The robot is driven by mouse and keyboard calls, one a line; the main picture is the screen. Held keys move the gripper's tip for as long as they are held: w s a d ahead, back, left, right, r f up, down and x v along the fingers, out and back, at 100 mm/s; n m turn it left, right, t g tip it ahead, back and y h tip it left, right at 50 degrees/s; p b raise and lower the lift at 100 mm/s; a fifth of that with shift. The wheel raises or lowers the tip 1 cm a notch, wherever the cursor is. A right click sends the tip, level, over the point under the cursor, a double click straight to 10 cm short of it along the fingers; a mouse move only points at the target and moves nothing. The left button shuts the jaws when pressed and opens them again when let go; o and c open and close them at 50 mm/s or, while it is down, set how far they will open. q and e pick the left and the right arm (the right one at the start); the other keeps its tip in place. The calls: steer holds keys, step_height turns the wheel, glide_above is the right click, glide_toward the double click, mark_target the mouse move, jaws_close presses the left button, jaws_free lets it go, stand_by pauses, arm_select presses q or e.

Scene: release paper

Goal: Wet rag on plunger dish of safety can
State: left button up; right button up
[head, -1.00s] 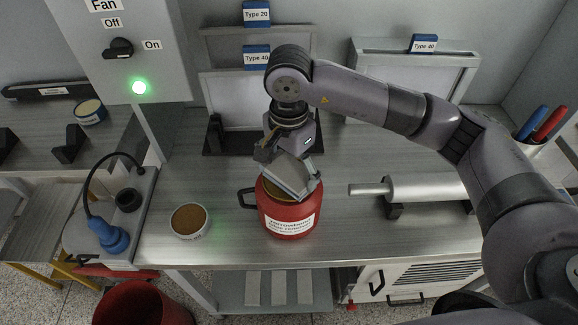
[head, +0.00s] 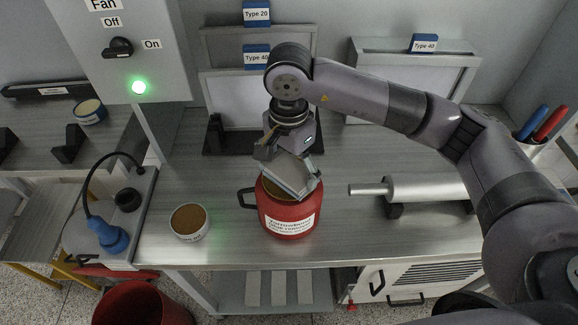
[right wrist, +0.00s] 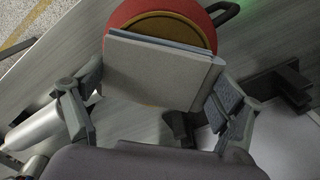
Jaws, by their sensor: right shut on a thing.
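The safety can (head: 289,222) is red with a white label and a dark side handle, and stands upright on the metal bench. Its brass-coloured plunger dish (right wrist: 172,28) shows in the right wrist view, partly covered. My right gripper (head: 285,165) is shut on a folded grey rag (head: 291,178), seen as a flat pad in the right wrist view (right wrist: 160,70). The rag is tilted and hangs over the can's top. Whether it touches the dish cannot be told. My left gripper is not in view.
A round tin (head: 189,221) with a brown top stands left of the can. A metal roller (head: 425,188) lies on dark supports to the right. A blue plug (head: 110,236) and a fan switch box (head: 130,50) are at left. A red bin (head: 142,303) stands below the bench.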

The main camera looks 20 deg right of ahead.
mark_target(289, 169)
steer(key=shift+r+p, duration=1.1)
steer(key=shift+r, duration=2.2)
